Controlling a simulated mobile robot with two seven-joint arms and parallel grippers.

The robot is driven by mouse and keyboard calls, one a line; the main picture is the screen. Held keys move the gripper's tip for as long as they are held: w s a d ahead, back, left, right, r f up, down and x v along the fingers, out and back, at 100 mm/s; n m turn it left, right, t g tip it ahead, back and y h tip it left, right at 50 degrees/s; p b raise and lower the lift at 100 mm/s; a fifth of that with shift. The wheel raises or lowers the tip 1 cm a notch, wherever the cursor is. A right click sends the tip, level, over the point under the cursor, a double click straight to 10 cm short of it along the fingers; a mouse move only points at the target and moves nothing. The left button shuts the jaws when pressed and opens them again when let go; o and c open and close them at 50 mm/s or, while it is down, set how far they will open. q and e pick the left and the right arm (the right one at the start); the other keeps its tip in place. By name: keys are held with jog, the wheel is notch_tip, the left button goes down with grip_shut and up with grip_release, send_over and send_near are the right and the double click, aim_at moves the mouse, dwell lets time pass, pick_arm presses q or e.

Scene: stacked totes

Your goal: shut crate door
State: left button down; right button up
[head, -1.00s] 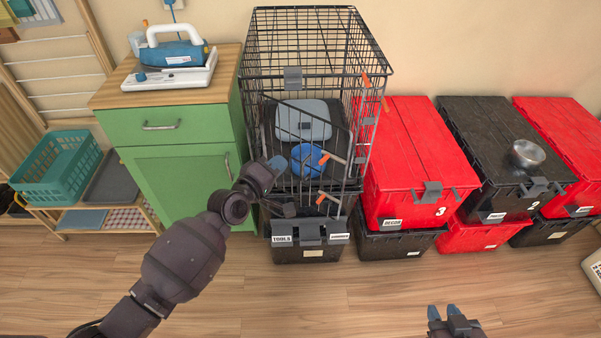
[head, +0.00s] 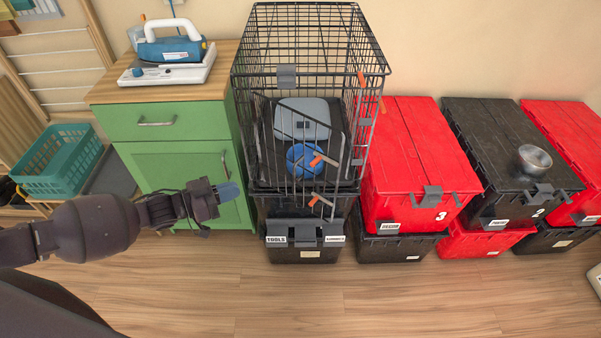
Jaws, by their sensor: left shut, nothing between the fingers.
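The black wire crate (head: 376,72) stands on stacked black totes in the middle of the head view. Its wire door (head: 312,111), with orange-handled latches (head: 319,159) along its right edge, appears ajar; how far is hard to tell. Inside the crate are a grey-blue box-like item (head: 302,118) and a blue bowl (head: 303,159). My left gripper (head: 229,191) is shut and empty. In the picture it is left of the door, before the green cabinet, apart from the crate. My right gripper is out of view.
The green cabinet (head: 172,167) stands left of the crate, with an iron-like appliance (head: 172,48) on top. Red totes (head: 415,150) and black totes (head: 500,140) stand to the right; a metal bowl (head: 534,158) sits on one. The floor (head: 400,300) in front is clear.

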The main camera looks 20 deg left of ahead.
aim_at(290, 168)
pick_arm(q)
jog(key=w+d+m+h, duration=0.1)
jog(key=w+d, duration=0.7)
jog(key=d, duration=0.4)
jog(key=shift+r, duration=0.45)
jog(key=shift+s, duration=0.1)
jog(key=shift+d, duration=0.1)
